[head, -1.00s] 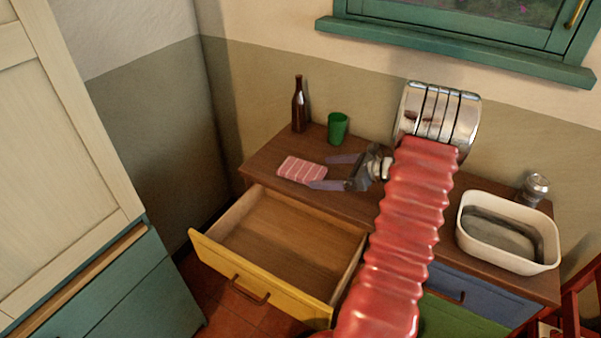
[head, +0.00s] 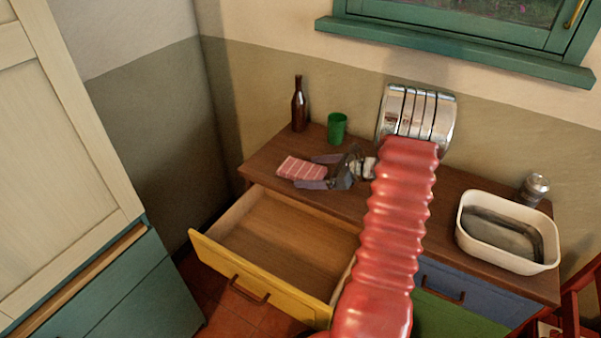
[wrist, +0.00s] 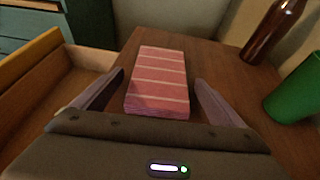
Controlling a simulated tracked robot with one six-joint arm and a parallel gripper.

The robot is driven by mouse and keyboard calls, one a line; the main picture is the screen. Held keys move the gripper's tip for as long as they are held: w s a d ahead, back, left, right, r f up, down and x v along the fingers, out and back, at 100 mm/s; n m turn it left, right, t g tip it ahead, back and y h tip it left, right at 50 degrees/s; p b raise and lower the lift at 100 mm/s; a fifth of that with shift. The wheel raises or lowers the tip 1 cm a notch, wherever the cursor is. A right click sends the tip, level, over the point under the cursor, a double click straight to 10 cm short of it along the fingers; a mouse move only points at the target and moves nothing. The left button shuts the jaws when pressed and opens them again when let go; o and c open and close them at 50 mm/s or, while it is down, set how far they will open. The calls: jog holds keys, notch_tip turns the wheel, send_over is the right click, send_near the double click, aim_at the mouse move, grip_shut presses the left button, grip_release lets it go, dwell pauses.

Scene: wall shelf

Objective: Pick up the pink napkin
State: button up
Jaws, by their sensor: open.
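The pink napkin (head: 297,168) is a folded, striped stack with pale lines, lying flat on the brown dresser top. It also shows in the middle of the wrist view (wrist: 159,80). My gripper (head: 312,172) is open at the right end of the napkin, low over the dresser top. In the wrist view my gripper (wrist: 160,85) has one finger on each side of the napkin's near end, with a gap on both sides. The far part of the napkin lies beyond the fingertips. Nothing is held.
An open yellow drawer (head: 262,292) juts out in front of the dresser top (head: 440,195). Behind stand a brown bottle (head: 299,108) and a green cup (head: 337,128). A white basin (head: 466,238) and a metal can (head: 534,188) stand at the right.

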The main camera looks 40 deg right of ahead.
dwell(0.4)
jog(key=c, duration=1.1)
jog(key=shift+c, duration=0.2)
notch_tip(320, 180, up, 18)
dwell(0.6)
